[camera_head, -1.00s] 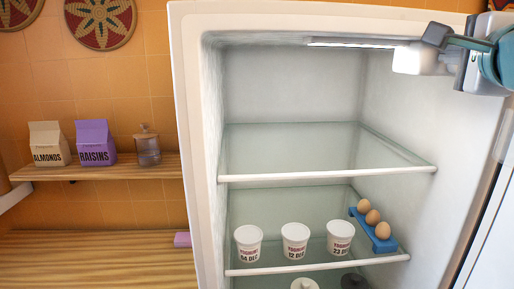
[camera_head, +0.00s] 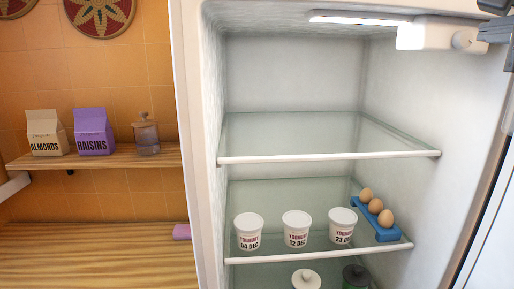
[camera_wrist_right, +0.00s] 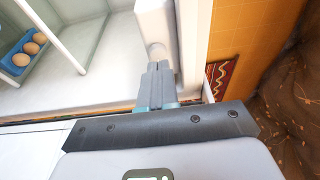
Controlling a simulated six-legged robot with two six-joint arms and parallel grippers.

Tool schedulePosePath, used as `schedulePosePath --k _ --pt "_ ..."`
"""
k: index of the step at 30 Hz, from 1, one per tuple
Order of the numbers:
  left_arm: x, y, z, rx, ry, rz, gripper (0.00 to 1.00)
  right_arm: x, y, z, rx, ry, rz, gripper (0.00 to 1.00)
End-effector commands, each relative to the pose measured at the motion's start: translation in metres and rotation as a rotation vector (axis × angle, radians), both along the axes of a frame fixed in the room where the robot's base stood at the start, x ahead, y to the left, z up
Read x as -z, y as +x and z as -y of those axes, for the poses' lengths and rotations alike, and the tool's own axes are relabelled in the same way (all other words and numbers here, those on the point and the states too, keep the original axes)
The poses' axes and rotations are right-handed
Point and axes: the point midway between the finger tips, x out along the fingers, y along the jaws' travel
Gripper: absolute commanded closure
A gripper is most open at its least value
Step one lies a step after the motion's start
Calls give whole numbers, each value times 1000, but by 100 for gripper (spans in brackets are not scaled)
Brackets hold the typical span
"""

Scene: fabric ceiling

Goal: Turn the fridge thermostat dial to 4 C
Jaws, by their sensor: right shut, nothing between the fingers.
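The white thermostat housing (camera_head: 425,33) sits at the top right inside the open fridge, beside the light strip. Its round pale dial (camera_head: 468,41) faces right; its markings are too small to read. My right gripper (camera_head: 484,35) comes in from the right edge, its tips close to the dial. In the right wrist view the gripper (camera_wrist_right: 157,66) is shut and empty, pointing at the dial (camera_wrist_right: 156,51) on the housing (camera_wrist_right: 155,20). I cannot tell whether the tips touch the dial. My left gripper is not in view.
A glass shelf (camera_head: 330,156) lies empty below the housing. A lower shelf holds several yoghurt tubs (camera_head: 297,230) and a blue egg holder (camera_head: 385,233). The fridge's side wall (camera_head: 455,110) is close by. A wooden shelf (camera_head: 110,160) with cartons stands left.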

Motion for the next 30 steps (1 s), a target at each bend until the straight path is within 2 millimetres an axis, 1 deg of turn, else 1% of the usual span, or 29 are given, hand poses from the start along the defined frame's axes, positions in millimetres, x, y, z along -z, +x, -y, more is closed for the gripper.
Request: schedulePosePath --k 1,2,5,13,19,24,30 --pt "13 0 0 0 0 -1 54 13 -3 1 -1 1 0 100" --pt "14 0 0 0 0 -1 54 13 -3 1 -1 0 0 100" --pt "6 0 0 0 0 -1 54 8 2 1 1 -1 0 100" --pt "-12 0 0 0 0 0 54 7 38 -2 1 0 -3 100" --pt "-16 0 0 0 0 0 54 8 59 -4 0 0 -1 100" --pt "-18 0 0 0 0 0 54 9 66 -4 0 0 1 100" --pt "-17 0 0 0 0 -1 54 10 66 -4 0 0 1 100"
